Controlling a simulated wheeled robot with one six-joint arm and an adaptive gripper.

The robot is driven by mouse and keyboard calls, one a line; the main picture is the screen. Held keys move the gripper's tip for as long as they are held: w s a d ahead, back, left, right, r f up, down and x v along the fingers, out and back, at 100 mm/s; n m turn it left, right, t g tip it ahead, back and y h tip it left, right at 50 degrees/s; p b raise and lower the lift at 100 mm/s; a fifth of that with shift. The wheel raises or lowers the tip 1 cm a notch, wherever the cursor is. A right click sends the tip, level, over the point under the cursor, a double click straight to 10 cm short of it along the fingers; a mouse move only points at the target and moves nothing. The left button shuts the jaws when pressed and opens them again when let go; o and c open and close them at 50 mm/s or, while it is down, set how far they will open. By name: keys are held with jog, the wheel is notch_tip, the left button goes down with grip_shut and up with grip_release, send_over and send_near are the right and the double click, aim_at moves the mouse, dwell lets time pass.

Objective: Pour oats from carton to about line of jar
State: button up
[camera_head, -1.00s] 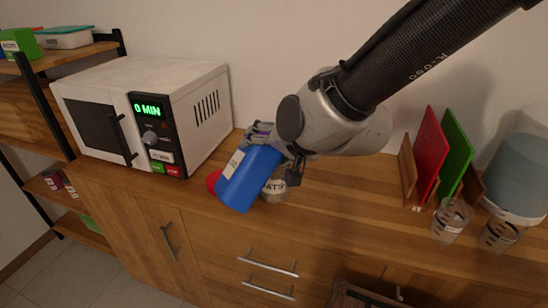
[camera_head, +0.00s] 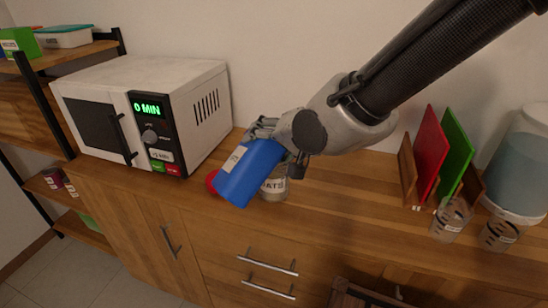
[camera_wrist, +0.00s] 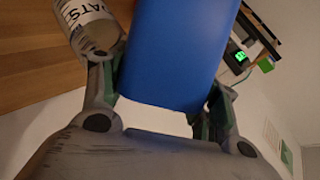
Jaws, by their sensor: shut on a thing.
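A blue carton (camera_head: 246,176) with a white label is tilted above the counter in the head view. My gripper (camera_head: 268,132) is shut on it from behind; in the wrist view the carton (camera_wrist: 177,50) fills the space between the fingers (camera_wrist: 165,95). The oats jar (camera_head: 274,187), a clear jar labelled OATS, stands on the counter just right of and partly behind the carton. The jar also shows in the wrist view (camera_wrist: 88,22) at upper left. Its line and fill level are too small to tell. No falling oats are visible.
A red round thing (camera_head: 212,182) lies left of the carton. A white microwave (camera_head: 150,110) showing 0 MIN stands further left. A rack with red and green boards (camera_head: 430,155), two clear cups (camera_head: 450,219) and a large dispenser (camera_head: 517,165) stand right. The counter between is clear.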

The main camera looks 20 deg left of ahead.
jog(key=shift+w+d+f+m+g+p, duration=0.1)
jog(key=shift+w+f+m+g+p, duration=0.2)
jog(key=shift+f+m+g, duration=0.15)
dwell(0.7)
jog(key=shift+w+d+r+m+g+y+p, duration=0.1)
jog(key=shift+w+r+m+g+y+p, duration=0.3)
jog(key=shift+p, duration=0.3)
dwell(0.6)
jog(key=shift+w+d+m+g+p, duration=0.3)
jog(key=shift+w+m+g+p, duration=0.2)
jog(key=shift+w, duration=0.3)
dwell(0.7)
jog(key=shift+w+d+r+m+g+y+p, duration=0.2)
jog(key=shift+w+m+g+y+p, duration=0.3)
jog(key=shift+p, duration=0.65)
dwell(2.6)
